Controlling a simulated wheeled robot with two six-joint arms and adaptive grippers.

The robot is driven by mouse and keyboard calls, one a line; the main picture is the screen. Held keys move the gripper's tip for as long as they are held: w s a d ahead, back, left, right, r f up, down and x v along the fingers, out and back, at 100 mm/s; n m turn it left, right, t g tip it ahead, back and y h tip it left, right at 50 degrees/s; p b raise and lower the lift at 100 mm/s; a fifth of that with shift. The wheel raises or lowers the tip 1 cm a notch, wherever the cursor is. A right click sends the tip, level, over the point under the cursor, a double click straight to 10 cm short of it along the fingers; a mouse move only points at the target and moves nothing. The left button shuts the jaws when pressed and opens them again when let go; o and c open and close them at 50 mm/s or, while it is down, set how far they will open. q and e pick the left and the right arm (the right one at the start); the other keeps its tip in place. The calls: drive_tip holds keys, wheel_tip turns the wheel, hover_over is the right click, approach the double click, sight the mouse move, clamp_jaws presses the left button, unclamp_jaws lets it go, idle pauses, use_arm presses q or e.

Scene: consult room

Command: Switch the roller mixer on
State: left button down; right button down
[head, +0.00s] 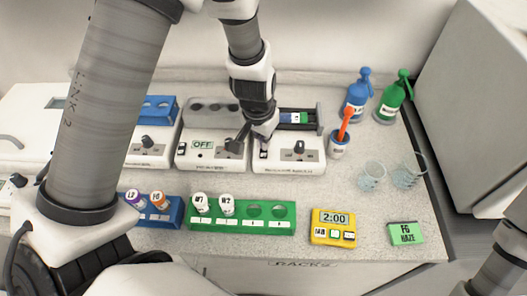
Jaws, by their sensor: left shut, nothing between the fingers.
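The roller mixer (312,162) is the right-hand white unit in the row at the back of the bench. A tube with a blue and green label (297,118) lies in its dark roller bed. A black knob (299,148) and a small dark switch (263,153) are on its front. My left gripper (262,138) points down just above this switch, shut and empty. I cannot tell whether it touches the switch. It partly hides the unit's left side. My right gripper is out of view.
A middle white unit (210,163) shows OFF. In front are a green rack (270,227), a blue rack (172,215) and a yellow timer (333,238) reading 2:00. Blue (357,98) and green (390,103) bottles, a pen cup (338,146) and glass beakers (372,176) stand right.

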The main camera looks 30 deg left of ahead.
use_arm(q)
drive_tip(key=shift+f, duration=0.3)
wheel_tip(320, 180, up, 7)
drive_tip(key=p, duration=0.6)
drive_tip(key=shift+r, duration=0.15)
